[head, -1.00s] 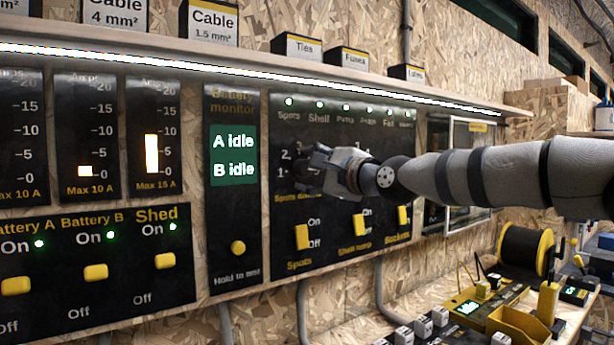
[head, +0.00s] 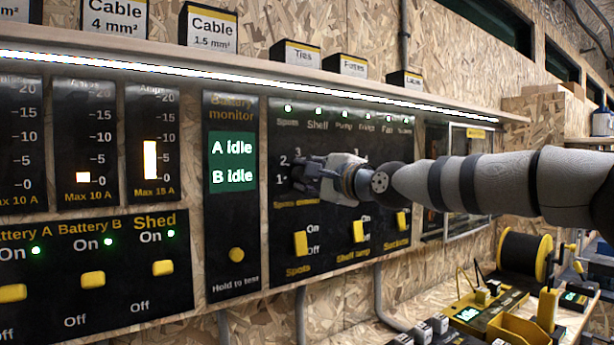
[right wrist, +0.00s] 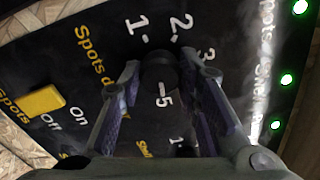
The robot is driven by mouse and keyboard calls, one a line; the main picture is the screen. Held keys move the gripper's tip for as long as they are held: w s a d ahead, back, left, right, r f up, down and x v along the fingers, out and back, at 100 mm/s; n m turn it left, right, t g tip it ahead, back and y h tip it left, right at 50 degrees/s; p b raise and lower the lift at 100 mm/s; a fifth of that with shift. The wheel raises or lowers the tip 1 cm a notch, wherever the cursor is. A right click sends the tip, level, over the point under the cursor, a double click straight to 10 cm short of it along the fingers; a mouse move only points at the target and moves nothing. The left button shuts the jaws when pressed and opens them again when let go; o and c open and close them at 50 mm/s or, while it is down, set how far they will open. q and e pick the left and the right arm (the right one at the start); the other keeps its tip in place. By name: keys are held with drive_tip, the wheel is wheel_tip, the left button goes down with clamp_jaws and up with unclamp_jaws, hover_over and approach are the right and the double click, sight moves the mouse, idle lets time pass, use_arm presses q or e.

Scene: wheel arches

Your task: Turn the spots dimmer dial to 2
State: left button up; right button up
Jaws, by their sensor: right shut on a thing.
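The spots dimmer dial is a dark round knob (right wrist: 158,72) on the black panel, seen in the right wrist view with the figures 1, 2, 3 and 5 around it. My right gripper (right wrist: 162,85) has a finger on each side of the dial and is shut on it. In the head view my right gripper (head: 308,174) covers the dial, and the 1, 2 and 3 show beside it. My left gripper is not in view.
Below the dial are yellow switches for Spots (head: 301,243), Shelf lamp (head: 358,231) and Sockets (head: 401,221). The battery monitor (head: 233,162) is to the left. A lit shelf (head: 250,80) with boxes runs above. A bench with a cable reel (head: 525,252) is at lower right.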

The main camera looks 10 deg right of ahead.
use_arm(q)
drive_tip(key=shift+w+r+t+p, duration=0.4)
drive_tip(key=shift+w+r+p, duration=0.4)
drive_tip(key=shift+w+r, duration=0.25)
use_arm(e)
drive_tip(key=shift+r+n, duration=0.15)
drive_tip(key=shift+n, duration=7.05)
drive_tip(key=shift+r+n, duration=0.1)
drive_tip(key=shift+n, duration=7.1)
drive_tip(key=o, duration=1.1)
drive_tip(key=shift+f, duration=0.15)
drive_tip(key=shift+o, duration=0.2)
